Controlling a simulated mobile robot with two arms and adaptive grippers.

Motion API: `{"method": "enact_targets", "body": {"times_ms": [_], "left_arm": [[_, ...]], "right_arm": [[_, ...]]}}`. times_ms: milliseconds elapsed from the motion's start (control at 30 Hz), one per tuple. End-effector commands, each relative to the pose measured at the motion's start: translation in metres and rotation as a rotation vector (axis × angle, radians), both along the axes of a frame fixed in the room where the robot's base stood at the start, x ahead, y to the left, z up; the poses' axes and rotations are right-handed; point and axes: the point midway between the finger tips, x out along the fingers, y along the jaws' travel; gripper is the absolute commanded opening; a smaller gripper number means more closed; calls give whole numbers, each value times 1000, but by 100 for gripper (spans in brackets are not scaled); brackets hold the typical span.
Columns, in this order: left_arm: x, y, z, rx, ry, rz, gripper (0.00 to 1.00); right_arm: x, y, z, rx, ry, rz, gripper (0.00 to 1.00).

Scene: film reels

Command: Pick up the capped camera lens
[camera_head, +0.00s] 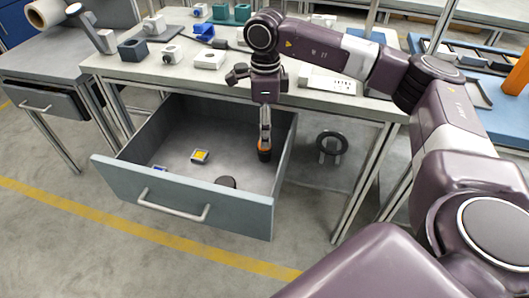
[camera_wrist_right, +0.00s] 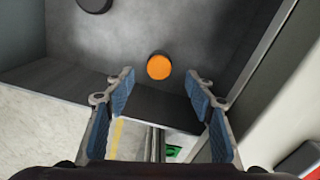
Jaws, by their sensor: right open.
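A short dark cylinder with an orange top, which looks like the capped camera lens (camera_head: 264,155), is inside the open drawer (camera_head: 178,191), near its right wall. The wrist view shows its orange round face (camera_wrist_right: 159,66) just beyond my fingertips and roughly midway between them. My right gripper (camera_head: 265,138) points down into the drawer directly over it. The gripper's two blue-padded fingers (camera_wrist_right: 160,84) are spread, with nothing held between them. In the head view the fingers partly cover the lens, so contact cannot be told. My left gripper is not in view.
The drawer's right wall (camera_head: 284,155) is close beside my gripper. Several items crowd the tabletop above.

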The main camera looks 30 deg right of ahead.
Motion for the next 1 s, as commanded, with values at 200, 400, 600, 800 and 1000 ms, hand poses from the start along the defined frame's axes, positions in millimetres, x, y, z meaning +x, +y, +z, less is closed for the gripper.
{"method": "enact_targets", "body": {"times_ms": [200,400,600,800,1000], "left_arm": [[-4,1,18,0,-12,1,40],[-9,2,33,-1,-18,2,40],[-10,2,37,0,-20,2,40],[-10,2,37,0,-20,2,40],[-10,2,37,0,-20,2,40]], "right_arm": [[-1,1,-29,-1,3,0,50],[-1,2,-55,0,1,-1,50],[0,2,-61,0,0,-1,50],[0,2,-60,0,0,-1,41],[0,2,-60,0,0,-1,19]]}}
